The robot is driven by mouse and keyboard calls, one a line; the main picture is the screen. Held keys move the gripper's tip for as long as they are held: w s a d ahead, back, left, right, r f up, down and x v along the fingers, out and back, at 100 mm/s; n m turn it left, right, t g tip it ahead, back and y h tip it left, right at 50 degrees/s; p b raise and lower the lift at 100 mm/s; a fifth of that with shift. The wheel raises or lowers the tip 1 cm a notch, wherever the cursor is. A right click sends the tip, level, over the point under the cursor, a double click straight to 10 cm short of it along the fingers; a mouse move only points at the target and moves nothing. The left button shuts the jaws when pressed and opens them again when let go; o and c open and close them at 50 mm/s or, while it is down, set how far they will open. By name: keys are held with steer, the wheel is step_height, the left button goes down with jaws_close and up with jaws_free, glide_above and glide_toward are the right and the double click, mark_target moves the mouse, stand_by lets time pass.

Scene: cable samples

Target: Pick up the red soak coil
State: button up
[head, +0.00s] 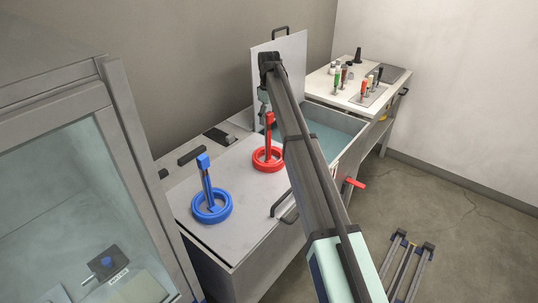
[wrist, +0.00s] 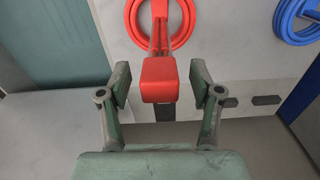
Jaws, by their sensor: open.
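The red soak coil (head: 268,158) is a red ring with an upright post topped by a red block; it stands on the grey worktop, partly beside my arm in the head view. In the wrist view its red top block (wrist: 159,79) lies between the fingers of my gripper (wrist: 160,88), with a visible gap on each side. The red ring (wrist: 160,22) shows beyond it at the top of that view. My gripper is open and empty.
A blue coil (head: 212,207) of the same form stands left of the red one, and shows in the wrist view (wrist: 297,22). A water-filled tank (head: 320,140) with a raised lid (head: 290,50) adjoins the worktop. A glass-fronted cabinet (head: 118,110) stands at left.

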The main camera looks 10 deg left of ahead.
steer(key=shift+f, duration=0.8)
jaws_close()
steer(key=shift+r, duration=0.15)
